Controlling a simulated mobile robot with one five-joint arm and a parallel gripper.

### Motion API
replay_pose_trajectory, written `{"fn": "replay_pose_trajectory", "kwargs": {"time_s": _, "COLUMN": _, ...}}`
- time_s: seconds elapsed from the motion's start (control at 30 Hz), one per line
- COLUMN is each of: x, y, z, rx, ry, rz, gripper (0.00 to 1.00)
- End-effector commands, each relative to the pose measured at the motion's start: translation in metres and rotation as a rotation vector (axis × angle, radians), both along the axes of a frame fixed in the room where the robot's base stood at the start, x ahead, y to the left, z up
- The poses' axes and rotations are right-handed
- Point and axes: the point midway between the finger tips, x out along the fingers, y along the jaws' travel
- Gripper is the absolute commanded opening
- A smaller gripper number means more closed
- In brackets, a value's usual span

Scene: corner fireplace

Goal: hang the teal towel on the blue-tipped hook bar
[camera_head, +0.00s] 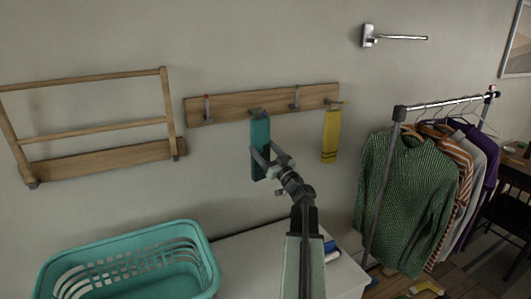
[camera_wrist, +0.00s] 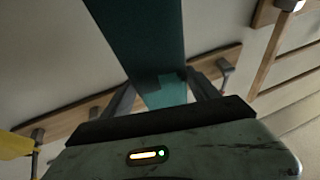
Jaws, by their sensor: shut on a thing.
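The teal towel (camera_head: 260,135) hangs upright in front of the wooden hook rail (camera_head: 232,104), its top at the second hook from the left (camera_head: 257,112). I cannot tell whether it is over that hook or only in front of it. My gripper (camera_head: 264,160) is shut on the towel's lower part; in the wrist view the towel (camera_wrist: 140,40) runs between my fingers (camera_wrist: 163,92). The leftmost hook (camera_head: 207,108) has a reddish tip. The third hook (camera_head: 295,98) is bare, its tip colour unclear. I cannot make out a blue tip on any hook.
A yellow towel (camera_head: 331,135) hangs at the rail's right end. A wooden rack (camera_head: 95,160) is on the wall at left, a metal bar (camera_head: 400,38) high at right. Below are a teal basket (camera_head: 205,255) and a white surface (camera_head: 245,255). A clothes rack (camera_head: 388,165) stands right.

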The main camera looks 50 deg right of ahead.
Motion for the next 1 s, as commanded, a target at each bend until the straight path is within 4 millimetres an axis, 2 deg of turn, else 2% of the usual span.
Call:
{"fn": "replay_pose_trajectory", "kwargs": {"time_s": 0.37, "x": 0.025, "y": -0.011, "z": -0.01, "rx": 0.0, "ry": -0.001, "rz": 0.0, "gripper": 0.21}}
{"fn": "replay_pose_trajectory", "kwargs": {"time_s": 0.5, "x": 0.027, "y": -0.011, "z": -0.016, "rx": 0.0, "ry": -0.001, "rz": -0.001, "gripper": 0.21}}
{"fn": "replay_pose_trajectory", "kwargs": {"time_s": 1.0, "x": 0.027, "y": -0.012, "z": -0.017, "rx": 0.0, "ry": 0.0, "rz": -0.001, "gripper": 0.21}}
